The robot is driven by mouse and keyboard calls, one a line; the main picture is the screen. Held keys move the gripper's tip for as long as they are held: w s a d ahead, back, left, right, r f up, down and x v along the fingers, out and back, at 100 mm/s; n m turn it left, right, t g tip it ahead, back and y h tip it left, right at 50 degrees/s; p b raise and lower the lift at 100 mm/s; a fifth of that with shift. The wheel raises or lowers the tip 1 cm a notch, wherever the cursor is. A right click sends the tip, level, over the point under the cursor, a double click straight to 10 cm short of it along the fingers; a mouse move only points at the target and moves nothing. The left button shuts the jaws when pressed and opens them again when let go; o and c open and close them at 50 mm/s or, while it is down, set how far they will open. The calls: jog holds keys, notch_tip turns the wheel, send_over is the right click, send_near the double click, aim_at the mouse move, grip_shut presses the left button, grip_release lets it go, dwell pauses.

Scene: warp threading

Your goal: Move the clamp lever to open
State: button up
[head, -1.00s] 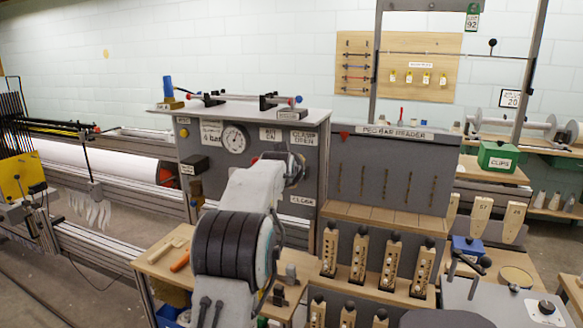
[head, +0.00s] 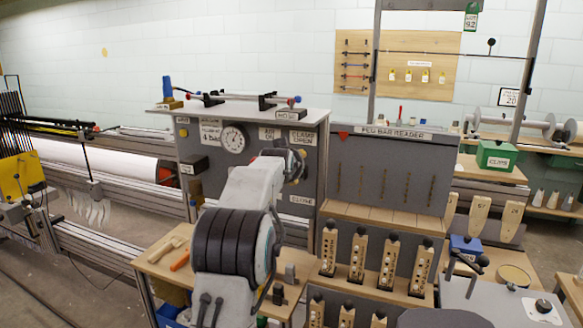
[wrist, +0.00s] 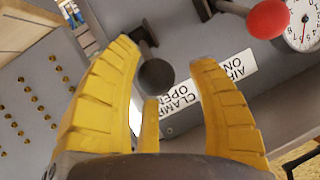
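The clamp lever shows in the wrist view as a dark rod with a round black knob (wrist: 156,75), beside the "CLAMP OPEN" label (wrist: 182,100). My gripper (wrist: 164,52) has its yellow fingers spread, with the knob in the gap between them. The knob appears nearer the left finger; I cannot tell whether they touch. In the head view, my arm reaches the grey control panel (head: 207,168), which has a "CLAMP OPEN" label (head: 303,138) above and a "CLOSE" label (head: 301,199) below. My arm hides the lever there.
A red ball knob (wrist: 268,18) and a pressure gauge (wrist: 303,25) lie close to the right finger. The peg bar reader (head: 388,175) stands right of the panel. A wooden bench (head: 160,263) with small tools is below left.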

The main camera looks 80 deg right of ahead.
jog(key=shift+f, duration=0.2)
jog(key=shift+a, duration=0.1)
jog(key=v, duration=1.2)
jog(key=shift+r, duration=0.1)
dwell(0.6)
